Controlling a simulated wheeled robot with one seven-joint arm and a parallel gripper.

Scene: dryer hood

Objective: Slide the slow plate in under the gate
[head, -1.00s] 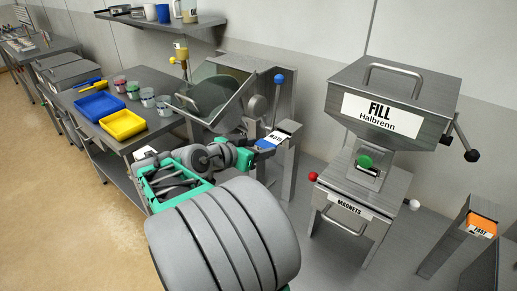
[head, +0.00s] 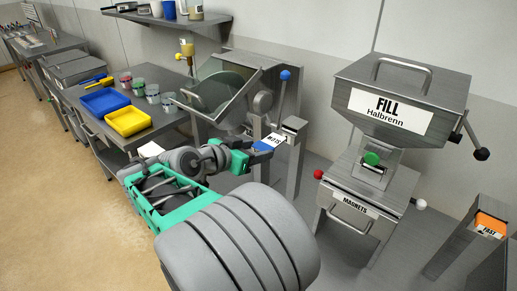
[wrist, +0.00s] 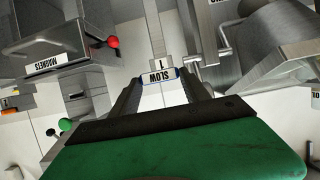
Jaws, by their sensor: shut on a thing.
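The slow plate (head: 264,145) is a small blue plate with a white label. My gripper (head: 250,148) is shut on its near end, left of a grey post (head: 293,126). In the wrist view, the plate (wrist: 158,76) shows its SLOW label upside down between the two fingertips (wrist: 160,88). The far end of the plate lies toward the post top; I cannot tell whether they touch. A green knob (head: 372,158) stands on the metal block under the FILL hopper (head: 400,92). I cannot tell for certain which part is the gate.
A glass-fronted hood (head: 222,92) stands behind my arm, with a blue-knobbed lever (head: 285,76) beside it. A MAGNETS drawer (head: 350,206) is below the hopper. An orange FAST plate (head: 490,224) sits on a stand at right. Trays and cups stand on the left bench.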

